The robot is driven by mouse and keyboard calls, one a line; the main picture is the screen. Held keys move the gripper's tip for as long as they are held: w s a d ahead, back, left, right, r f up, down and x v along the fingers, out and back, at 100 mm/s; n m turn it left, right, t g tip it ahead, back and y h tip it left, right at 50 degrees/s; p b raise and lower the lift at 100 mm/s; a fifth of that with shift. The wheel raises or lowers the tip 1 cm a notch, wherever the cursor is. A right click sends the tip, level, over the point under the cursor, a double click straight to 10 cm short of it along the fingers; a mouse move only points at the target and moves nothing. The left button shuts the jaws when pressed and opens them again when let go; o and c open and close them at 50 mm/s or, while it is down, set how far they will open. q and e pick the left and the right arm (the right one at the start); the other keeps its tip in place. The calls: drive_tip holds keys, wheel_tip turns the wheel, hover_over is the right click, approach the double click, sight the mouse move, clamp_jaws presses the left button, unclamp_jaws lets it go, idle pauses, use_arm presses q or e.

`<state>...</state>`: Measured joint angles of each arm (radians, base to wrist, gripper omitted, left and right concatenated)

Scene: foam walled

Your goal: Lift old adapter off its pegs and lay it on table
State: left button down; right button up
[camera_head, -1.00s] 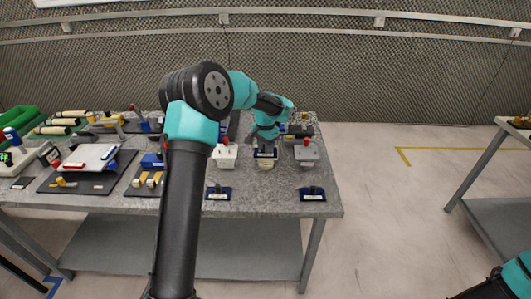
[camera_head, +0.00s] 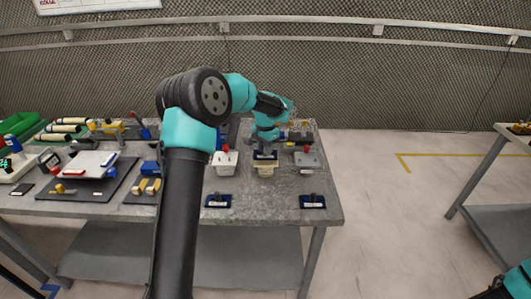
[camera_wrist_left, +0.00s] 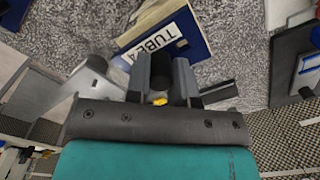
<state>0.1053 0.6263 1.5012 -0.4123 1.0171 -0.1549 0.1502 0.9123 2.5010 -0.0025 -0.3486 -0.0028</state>
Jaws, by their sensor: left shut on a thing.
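The dark blue adapter (camera_head: 265,155) is at the cream block (camera_head: 265,171), the middle one of the fixtures on the table. In the left wrist view the adapter (camera_wrist_left: 198,42) has a white label reading "TUBE 4" and a tan edge. My left gripper (camera_wrist_left: 163,62) is shut on its black upright grip. In the head view my left gripper (camera_head: 265,146) is just above the block, small and partly hidden by its own arm. Whether the adapter is seated on the pegs or slightly clear cannot be told. My right gripper is out of view.
A white fixture (camera_head: 226,164) stands left of the block and a grey one (camera_head: 307,160) right. Two blue labelled pieces (camera_head: 218,201) (camera_head: 313,202) lie near the front edge, with bare grey table (camera_head: 265,205) between them. Trays and tools crowd the table's left.

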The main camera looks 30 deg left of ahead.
use_arm(q)
drive_tip(key=shift+s+r, duration=0.1)
drive_tip(key=shift+r, duration=0.4)
drive_tip(key=s+d+r, duration=0.1)
drive_tip(key=s+d, duration=0.7)
drive_tip(key=s, duration=0.5)
drive_tip(key=shift+s+d+r, duration=0.15)
drive_tip(key=shift+s+d, duration=0.05)
drive_tip(key=shift+s, duration=0.05)
drive_tip(key=s+d+f, duration=0.3)
drive_tip(key=s+d, duration=0.1)
drive_tip(key=s, duration=0.2)
drive_tip(key=s+d+f, duration=0.3)
drive_tip(key=s+d, duration=0.1)
drive_tip(key=s, duration=0.3)
drive_tip(key=shift+s, duration=0.3)
drive_tip(key=w+a, duration=0.2)
drive_tip(key=w, duration=0.2)
drive_tip(key=w+a+f, duration=0.1)
drive_tip(key=w+a, duration=0.2)
drive_tip(key=w, duration=0.1)
drive_tip(key=w+a, duration=0.3)
drive_tip(key=w, duration=0.2)
drive_tip(key=shift+f, duration=0.2)
